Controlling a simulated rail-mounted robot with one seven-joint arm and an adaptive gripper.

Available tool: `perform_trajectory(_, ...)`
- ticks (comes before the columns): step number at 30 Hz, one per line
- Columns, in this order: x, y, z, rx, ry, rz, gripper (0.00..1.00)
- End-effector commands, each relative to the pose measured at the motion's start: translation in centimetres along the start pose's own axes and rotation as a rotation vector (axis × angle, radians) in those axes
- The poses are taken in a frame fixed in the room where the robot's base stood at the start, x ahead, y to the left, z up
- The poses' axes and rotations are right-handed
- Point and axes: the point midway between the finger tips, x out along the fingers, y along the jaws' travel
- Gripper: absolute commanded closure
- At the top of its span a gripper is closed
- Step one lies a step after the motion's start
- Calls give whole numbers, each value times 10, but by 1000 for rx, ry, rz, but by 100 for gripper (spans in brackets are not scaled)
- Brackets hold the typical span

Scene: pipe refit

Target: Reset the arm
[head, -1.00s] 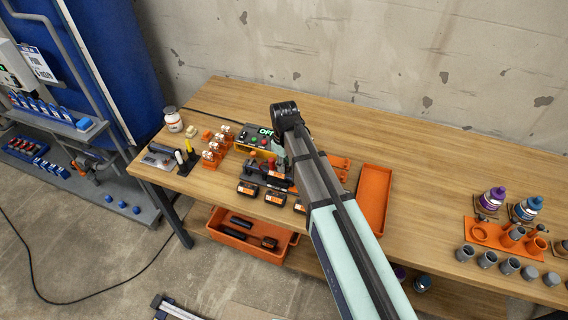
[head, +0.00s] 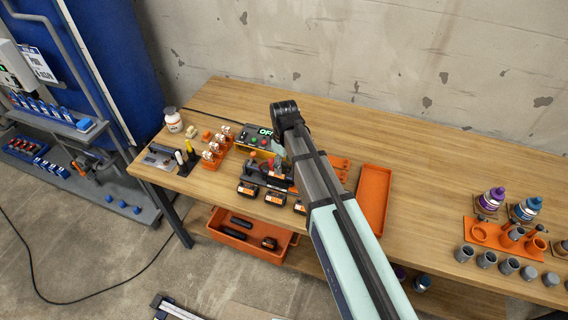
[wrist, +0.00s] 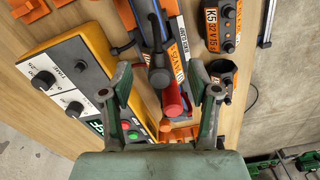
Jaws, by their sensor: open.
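My arm reaches from the lower right of the head view over the wooden workbench (head: 440,172). In the wrist view my gripper (wrist: 158,80) is open, its two green-padded fingers spread apart. A dark grey handle and a red grip (wrist: 172,101) of a fixture show in the gap between the fingers, below the gripper. I cannot tell whether a finger touches them; nothing is clamped. In the head view the gripper is mostly hidden behind my arm, above the fixture (head: 265,172).
A yellow-edged control box (wrist: 75,85) with knobs and buttons stands close left of the gripper. Black battery-like blocks (wrist: 222,25) lie to the right. An orange tray (head: 373,200) lies right of the fixture. Bottles (head: 490,199) and grey cups stand farther right. The bench's back middle is clear.

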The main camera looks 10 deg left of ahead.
Motion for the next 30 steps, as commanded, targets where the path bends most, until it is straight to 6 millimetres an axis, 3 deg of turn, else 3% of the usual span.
perform_trajectory(30, -66, 0, 0, 0, 0, 0, 39)
